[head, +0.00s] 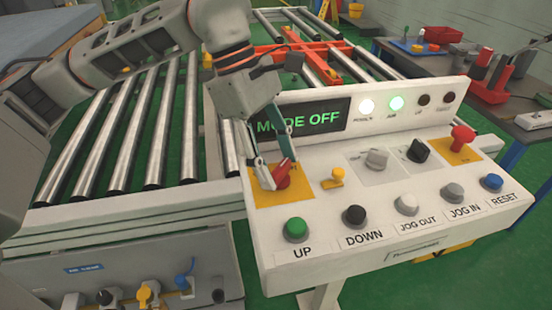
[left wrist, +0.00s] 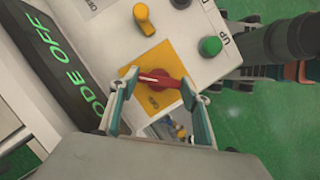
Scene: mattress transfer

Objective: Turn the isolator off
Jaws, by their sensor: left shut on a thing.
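The isolator (head: 284,173) is a red rotary handle on a yellow plate (head: 298,197) at the left end of the sloped control panel. My left gripper (head: 275,176) reaches down over it, with its fingers on either side of the handle. In the left wrist view, the red handle (left wrist: 161,80) lies across the gap between the fingertips of my left gripper (left wrist: 157,86), and I take it as held. The handle's base is partly hidden by the fingers in the head view. The display (head: 299,121) reads "MODE OFF" in green. My right gripper is not in view.
A small yellow knob (head: 334,178) sits right of the isolator, and the green UP button (head: 296,229) is in front. A second red switch (head: 463,136) is at the panel's right end. The roller conveyor (head: 140,130) lies behind. Two indicator lamps are lit.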

